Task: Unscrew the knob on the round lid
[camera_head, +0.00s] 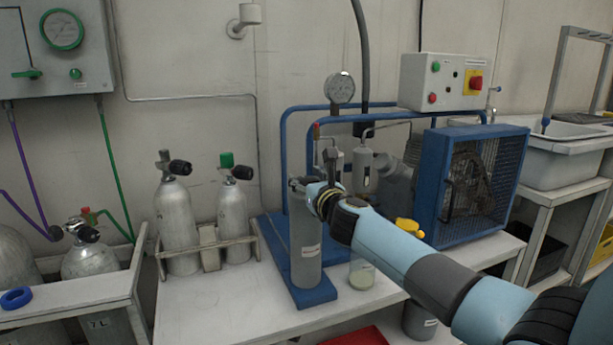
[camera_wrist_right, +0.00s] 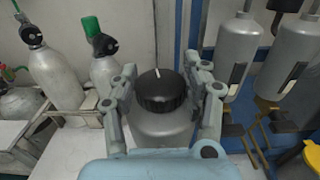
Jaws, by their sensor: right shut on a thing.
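A grey upright cylinder (camera_head: 306,250) stands on a blue foot on the white bench, left of the compressor. In the right wrist view a ribbed black round knob (camera_wrist_right: 160,92) with a white line on it sits on top of this cylinder (camera_wrist_right: 160,128). My right gripper (camera_wrist_right: 163,80) comes from above with one finger on each side of the knob and is shut on it. In the head view the right gripper (camera_head: 312,182) is at the cylinder's top, and the knob is hidden there. My left gripper is in neither view.
Two silver dive cylinders (camera_head: 178,225) stand in a rack to the left. A blue compressor frame with a caged fan (camera_head: 470,180) is behind and right. A clear jar (camera_head: 361,273) stands close beside the grey cylinder. The bench front (camera_head: 220,310) is clear.

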